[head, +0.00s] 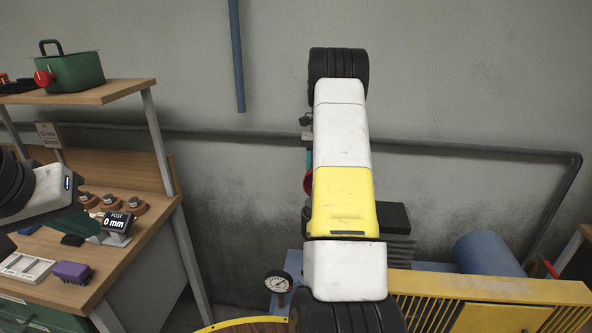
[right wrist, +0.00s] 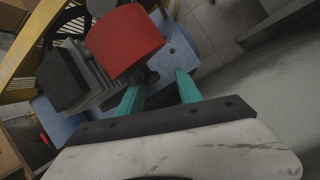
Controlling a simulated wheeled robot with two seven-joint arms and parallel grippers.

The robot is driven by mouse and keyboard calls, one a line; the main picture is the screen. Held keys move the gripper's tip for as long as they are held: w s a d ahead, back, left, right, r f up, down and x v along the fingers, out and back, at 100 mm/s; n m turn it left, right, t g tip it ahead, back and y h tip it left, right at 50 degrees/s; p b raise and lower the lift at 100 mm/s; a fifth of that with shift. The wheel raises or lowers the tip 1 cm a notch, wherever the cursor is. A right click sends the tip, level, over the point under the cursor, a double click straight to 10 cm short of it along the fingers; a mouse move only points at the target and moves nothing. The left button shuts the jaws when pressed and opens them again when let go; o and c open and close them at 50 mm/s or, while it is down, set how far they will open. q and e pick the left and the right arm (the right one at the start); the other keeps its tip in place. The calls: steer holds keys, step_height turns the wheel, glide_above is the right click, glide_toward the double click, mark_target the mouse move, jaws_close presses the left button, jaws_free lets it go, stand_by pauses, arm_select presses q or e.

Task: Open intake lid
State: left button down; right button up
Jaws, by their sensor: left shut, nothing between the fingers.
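A red rounded part (right wrist: 125,40), which looks like the intake lid, shows in the right wrist view beside a dark finned block (right wrist: 62,78). A small red edge (head: 307,181) shows in the head view, mostly hidden behind my right arm. My right gripper (right wrist: 160,80) has its two teal fingers spread apart, with the red part just beyond their tips; I cannot tell whether they touch it. My left gripper (head: 78,221) is at the left over the workbench, shut and empty, away from the machine.
The machine has a yellow slatted guard (head: 440,300), a blue tank (head: 487,254) and a pressure gauge (head: 279,283). The workbench (head: 125,265) holds a gauge display (head: 117,222), a purple brush (head: 73,272) and a white tray (head: 25,267). A green canister (head: 75,72) stands on the shelf.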

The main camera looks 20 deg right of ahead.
steer(key=shift+d, duration=0.1)
steer(key=s+a+r, duration=0.1)
steer(key=s+a, duration=0.2)
steer(key=s, duration=0.1)
steer(key=s+a+r, duration=0.2)
steer(key=s, duration=0.2)
steer(key=s+a+r, duration=0.1)
steer(key=s+a, duration=0.2)
steer(key=s, duration=0.1)
steer(key=shift+s+a+r, duration=0.25)
steer(key=shift+s+a, duration=0.05)
steer(key=shift+s+a+r, duration=0.1)
steer(key=shift+s+a, duration=0.1)
steer(key=shift+s, duration=0.35)
steer(key=shift+w, duration=0.15)
steer(key=shift+w+r, duration=0.1)
steer(key=shift+r, duration=0.45)
step_height(320, 180, up, 8)
steer(key=shift+a, duration=0.1)
stand_by(0.5)
